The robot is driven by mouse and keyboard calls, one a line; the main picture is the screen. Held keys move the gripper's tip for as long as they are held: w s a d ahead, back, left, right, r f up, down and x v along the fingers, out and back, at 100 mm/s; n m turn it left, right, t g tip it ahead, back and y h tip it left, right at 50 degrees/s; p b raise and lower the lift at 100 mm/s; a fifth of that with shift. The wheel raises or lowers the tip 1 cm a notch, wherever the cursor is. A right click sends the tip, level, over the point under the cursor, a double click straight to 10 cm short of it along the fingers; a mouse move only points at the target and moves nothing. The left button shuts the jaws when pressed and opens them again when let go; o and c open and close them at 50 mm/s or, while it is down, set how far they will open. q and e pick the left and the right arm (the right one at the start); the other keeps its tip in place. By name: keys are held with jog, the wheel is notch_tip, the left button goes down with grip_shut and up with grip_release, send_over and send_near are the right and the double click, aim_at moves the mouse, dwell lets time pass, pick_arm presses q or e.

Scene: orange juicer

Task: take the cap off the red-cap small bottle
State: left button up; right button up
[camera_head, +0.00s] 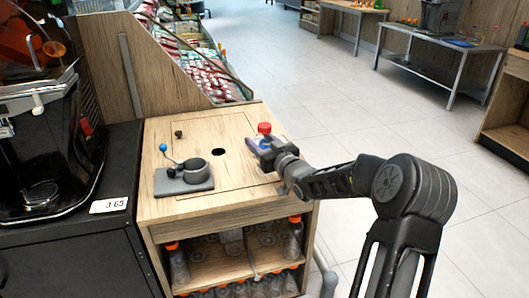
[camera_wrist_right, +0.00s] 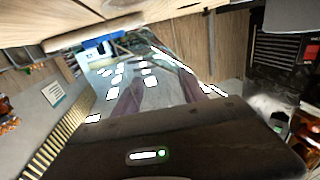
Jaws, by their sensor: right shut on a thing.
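The red cap (camera_head: 264,128) of the small bottle shows in the head view, just above the fingers of my right gripper (camera_head: 262,147), over the far right part of the wooden cabinet top. The gripper is shut on the bottle below the cap, and its fingers hide most of the bottle's body. The cap looks upright and sits on the bottle. In the wrist view the bottle cannot be made out clearly. My left gripper is in neither view.
The wooden cabinet top (camera_head: 228,121) has a round hole and a grey press with a blue-knobbed lever (camera_head: 184,176). Orange-capped bottles (camera_head: 180,268) stand on the shelf below. A black machine (camera_head: 45,150) stands at left. Open tiled floor lies to the right.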

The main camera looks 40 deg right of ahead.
jog(key=c, duration=0.7)
notch_tip(320, 180, up, 10)
jog(key=shift+p, duration=1.15)
jog(key=o, duration=0.7)
grip_shut()
